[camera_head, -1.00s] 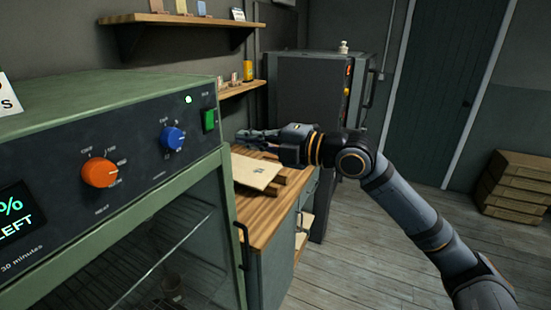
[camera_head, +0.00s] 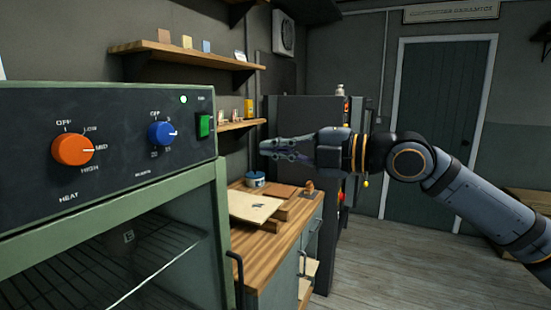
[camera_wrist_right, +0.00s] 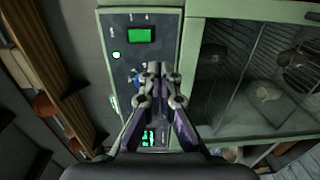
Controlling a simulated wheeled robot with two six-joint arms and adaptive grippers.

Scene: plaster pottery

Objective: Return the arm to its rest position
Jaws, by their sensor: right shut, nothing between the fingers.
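My right gripper (camera_head: 272,148) is shut and empty in the head view. It is held in the air above the wooden counter, to the right of the green cabinet's control panel. My right arm reaches in from the right edge. In the right wrist view the shut fingers (camera_wrist_right: 155,72) show in front of the cabinet's panel, and nothing is between them. My left gripper is not in view.
The green cabinet (camera_head: 205,170) with an orange knob (camera_head: 72,149) and blue knob (camera_head: 161,133) fills the left. A board (camera_head: 255,207) and a small tin (camera_head: 255,180) rest on the counter (camera_head: 268,250). A dark tall cabinet stands behind my gripper. Floor (camera_head: 390,265) is open at right.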

